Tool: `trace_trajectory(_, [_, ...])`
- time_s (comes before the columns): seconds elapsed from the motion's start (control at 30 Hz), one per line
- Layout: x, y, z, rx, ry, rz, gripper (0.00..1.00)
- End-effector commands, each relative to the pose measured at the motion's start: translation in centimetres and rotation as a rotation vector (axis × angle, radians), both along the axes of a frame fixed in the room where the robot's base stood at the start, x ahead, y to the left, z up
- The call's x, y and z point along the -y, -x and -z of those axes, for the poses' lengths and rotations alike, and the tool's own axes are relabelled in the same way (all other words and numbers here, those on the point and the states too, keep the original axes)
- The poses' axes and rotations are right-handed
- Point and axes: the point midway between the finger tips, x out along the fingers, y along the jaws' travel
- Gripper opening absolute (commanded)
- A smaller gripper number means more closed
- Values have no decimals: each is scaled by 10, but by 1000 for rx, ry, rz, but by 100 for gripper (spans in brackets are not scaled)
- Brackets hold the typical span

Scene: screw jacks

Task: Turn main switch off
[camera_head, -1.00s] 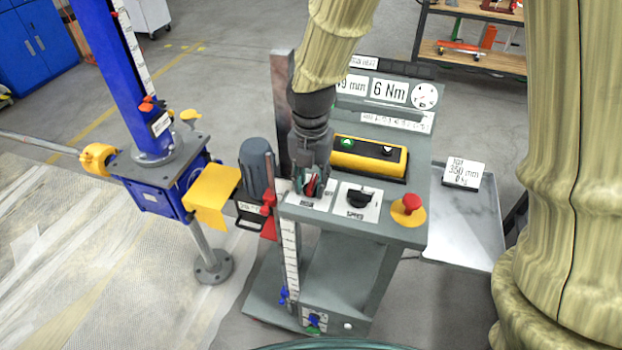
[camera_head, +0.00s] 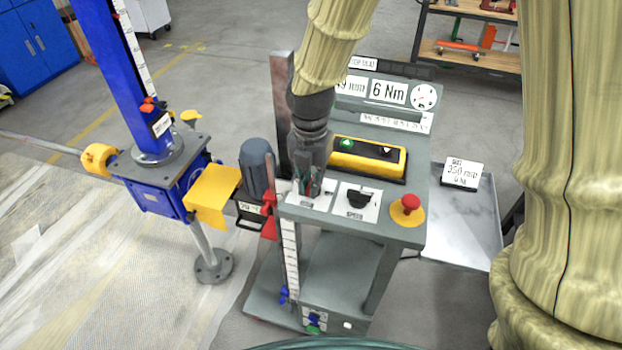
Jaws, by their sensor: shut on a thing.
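The main switch (camera_head: 313,187) is a red rotary knob on a white plate (camera_head: 300,199) at the left front of the grey control desk (camera_head: 340,221). My gripper (camera_head: 308,185) points down over this plate, with its fingers shut on the knob. The fingers and the dark wrist hide most of the knob, so its exact angle is hard to read. Beside it on the right is a black speed knob (camera_head: 358,198) on its own white plate.
A red emergency button (camera_head: 410,203) on a yellow base stands at the desk's right front. Behind the knobs is a yellow box (camera_head: 367,157) with green and black buttons. A blue screw jack (camera_head: 150,170) with a yellow plate and a grey motor (camera_head: 256,166) stand left of the desk.

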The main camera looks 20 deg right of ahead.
Motion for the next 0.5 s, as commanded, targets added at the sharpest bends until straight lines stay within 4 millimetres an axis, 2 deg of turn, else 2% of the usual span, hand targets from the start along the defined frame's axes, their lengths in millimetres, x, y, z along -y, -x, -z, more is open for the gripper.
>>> trace_trajectory(0.5, [-3, -3, -4, -2, 0, 440, 0])
